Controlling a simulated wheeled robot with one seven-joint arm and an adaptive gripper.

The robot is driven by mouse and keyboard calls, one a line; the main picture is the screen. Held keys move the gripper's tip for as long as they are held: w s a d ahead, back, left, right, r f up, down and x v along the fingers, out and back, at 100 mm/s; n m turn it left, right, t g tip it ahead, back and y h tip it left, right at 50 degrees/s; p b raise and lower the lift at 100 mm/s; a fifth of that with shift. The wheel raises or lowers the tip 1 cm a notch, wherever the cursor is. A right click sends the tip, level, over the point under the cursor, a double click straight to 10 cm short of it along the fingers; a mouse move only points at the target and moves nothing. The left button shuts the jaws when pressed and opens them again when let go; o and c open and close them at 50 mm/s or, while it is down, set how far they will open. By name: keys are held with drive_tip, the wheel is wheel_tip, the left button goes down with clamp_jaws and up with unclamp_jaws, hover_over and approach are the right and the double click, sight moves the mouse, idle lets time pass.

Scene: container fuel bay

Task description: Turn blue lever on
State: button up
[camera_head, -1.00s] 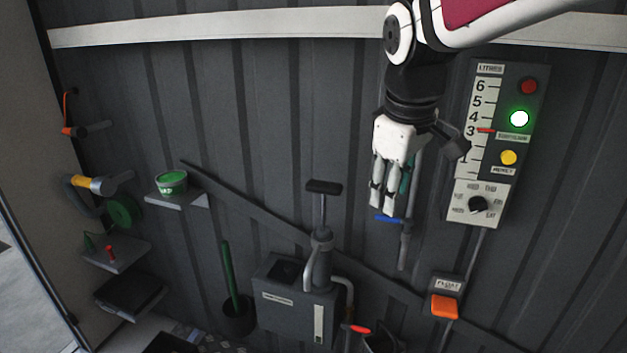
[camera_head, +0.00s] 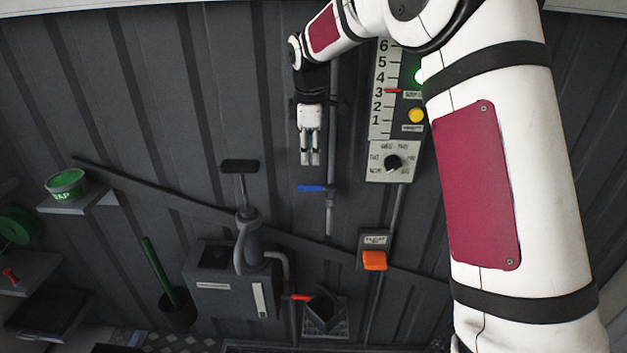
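The blue lever (camera_head: 311,188) sticks out to the left from a grey vertical pipe (camera_head: 330,212) on the corrugated wall, and lies roughly level. My gripper (camera_head: 309,162) points down, just above the lever in the picture, and appears apart from it. Its two white fingers are close together with a thin gap and nothing visible between them. Whether they are fully shut is hard to tell at this size.
A panel (camera_head: 391,172) with a litre scale, lights and dial is right of my gripper. An orange float switch (camera_head: 374,260) sits below it. A red lever (camera_head: 297,297) and a pump box (camera_head: 232,287) are lower. A green tin (camera_head: 67,183) stands on a left shelf.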

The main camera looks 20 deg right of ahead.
sight(311, 186)
drive_tip(key=f, duration=0.3)
drive_tip(key=w+f, duration=0.1)
drive_tip(key=f, duration=0.3)
drive_tip(key=w+f+p, duration=0.1)
drive_tip(key=f, duration=0.3)
drive_tip(key=shift+d+f, duration=0.15)
drive_tip(key=shift+d, duration=0.15)
clamp_jaws()
